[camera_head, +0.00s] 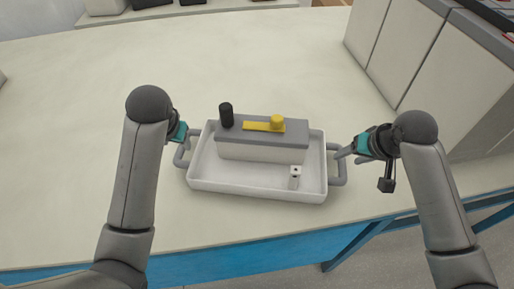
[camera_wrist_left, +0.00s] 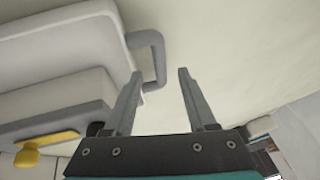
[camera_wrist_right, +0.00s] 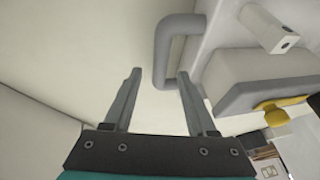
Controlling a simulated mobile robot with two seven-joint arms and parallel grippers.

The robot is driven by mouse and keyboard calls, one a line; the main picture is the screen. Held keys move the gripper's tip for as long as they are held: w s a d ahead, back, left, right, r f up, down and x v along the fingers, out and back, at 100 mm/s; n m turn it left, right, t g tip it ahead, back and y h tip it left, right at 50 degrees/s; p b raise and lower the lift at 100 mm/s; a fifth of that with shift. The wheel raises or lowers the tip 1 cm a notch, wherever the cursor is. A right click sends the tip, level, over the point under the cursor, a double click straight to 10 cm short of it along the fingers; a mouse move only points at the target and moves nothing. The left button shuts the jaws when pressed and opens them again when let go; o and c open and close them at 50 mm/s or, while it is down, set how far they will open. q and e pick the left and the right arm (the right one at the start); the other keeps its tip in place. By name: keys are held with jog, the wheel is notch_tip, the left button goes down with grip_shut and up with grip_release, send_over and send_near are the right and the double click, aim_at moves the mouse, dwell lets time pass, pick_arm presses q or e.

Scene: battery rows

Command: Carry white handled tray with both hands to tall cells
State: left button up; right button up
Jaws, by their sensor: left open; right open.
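The white tray (camera_head: 255,186) with a grey handle at each end sits level on the cream table. My left gripper (camera_head: 178,137) is open at the tray's left handle (camera_head: 182,157). In the left wrist view this handle (camera_wrist_left: 158,48) reaches toward the gap between the fingertips (camera_wrist_left: 160,74). My right gripper (camera_head: 352,155) is open at the right handle (camera_head: 341,167). In the right wrist view that handle (camera_wrist_right: 161,52) reaches toward the gap between the fingertips (camera_wrist_right: 159,74). Neither gripper is closed on a handle.
In the tray are a grey-topped box (camera_head: 262,152) with a black post and yellow piece, and a small white block (camera_head: 295,178). Tall pale blocks (camera_head: 405,50) stand at the back right. The table (camera_head: 70,110) is clear at left and behind the tray.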

jog(key=shift+v, duration=1.4)
pick_arm(q)
jog(key=shift+a, duration=0.15)
pick_arm(e)
jog(key=shift+r, duration=0.1)
pick_arm(q)
jog(key=shift+s+a+p, duration=0.15)
jog(key=shift+a+p, duration=0.3)
jog(key=shift+a, duration=0.5)
jog(key=shift+s+a+p, duration=0.2)
jog(key=shift+a+p, duration=0.25)
jog(key=shift+a, duration=0.5)
jog(key=shift+s+a+p, duration=0.15)
jog(key=shift+a+p, duration=0.3)
jog(key=shift+a, duration=0.5)
pick_arm(e)
jog(key=shift+r, duration=1.25)
jog(key=shift+d, duration=0.1)
pick_arm(q)
notch_tip(320, 180, up, 2)
jog(key=shift+r+p, duration=0.1)
jog(key=shift+p, duration=1)
pick_arm(e)
jog(key=d, duration=0.3)
jog(key=s+d, duration=0.1)
jog(key=d, duration=0.1)
jog(key=shift+d, duration=0.4)
